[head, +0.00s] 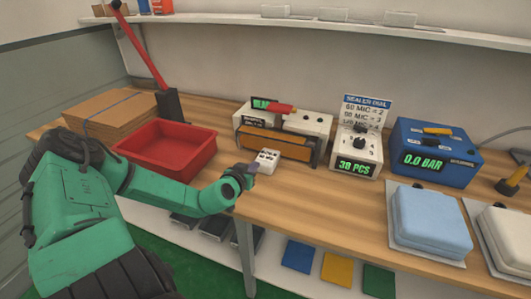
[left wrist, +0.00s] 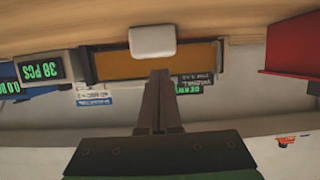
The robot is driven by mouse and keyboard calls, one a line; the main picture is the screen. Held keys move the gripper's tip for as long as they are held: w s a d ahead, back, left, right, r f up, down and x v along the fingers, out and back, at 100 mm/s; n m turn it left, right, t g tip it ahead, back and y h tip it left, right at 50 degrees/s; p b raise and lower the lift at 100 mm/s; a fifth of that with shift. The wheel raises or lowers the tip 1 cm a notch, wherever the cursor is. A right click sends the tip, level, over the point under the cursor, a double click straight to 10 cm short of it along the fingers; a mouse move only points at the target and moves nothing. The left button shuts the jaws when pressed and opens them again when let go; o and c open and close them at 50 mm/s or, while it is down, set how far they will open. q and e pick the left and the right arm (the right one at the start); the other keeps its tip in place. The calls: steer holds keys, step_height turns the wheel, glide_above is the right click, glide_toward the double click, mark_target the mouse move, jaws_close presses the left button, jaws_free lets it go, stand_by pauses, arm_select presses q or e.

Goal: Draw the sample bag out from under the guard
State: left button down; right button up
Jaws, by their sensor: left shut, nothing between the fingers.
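The sample bag, a small white packet with dark marks (head: 267,157), lies at the front of the orange guard (head: 290,151) of the sealer. Whether part of it is under the guard I cannot tell. In the left wrist view the bag (left wrist: 152,40) shows as a plain white block in front of the amber guard panel (left wrist: 205,56). My left gripper (head: 255,168) is shut and empty, just left of and in front of the bag. Its closed fingers (left wrist: 159,75) point at the guard, close to the bag; contact is unclear. My right gripper is not in view.
A red tray (head: 168,158) and stacked cardboard (head: 110,112) stand left. A dial box reading 38 PCS (head: 356,150) and a blue 0.0 BAR unit (head: 435,146) stand right of the sealer. Pale blue (head: 430,215) and white pads lie front right. The wood between is clear.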

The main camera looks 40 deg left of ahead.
mark_target(268, 151)
arm_select(q)
steer(key=b+x, duration=0.3)
steer(key=x, duration=0.1)
steer(key=shift+f, duration=0.1)
steer(key=w+b, duration=0.1)
steer(key=w+a+b, duration=0.1)
steer(key=w+b, duration=0.1)
steer(key=shift+w+a+r, duration=0.5)
steer(key=shift+w+r, duration=0.2)
steer(key=shift+r, duration=0.1)
steer(key=shift+w, duration=0.4)
steer(key=shift+w+f, duration=0.2)
steer(key=shift+f, duration=0.85)
steer(key=shift+s+r, duration=0.1)
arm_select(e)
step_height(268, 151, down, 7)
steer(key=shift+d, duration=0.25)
arm_select(q)
steer(key=shift+d, duration=0.1)
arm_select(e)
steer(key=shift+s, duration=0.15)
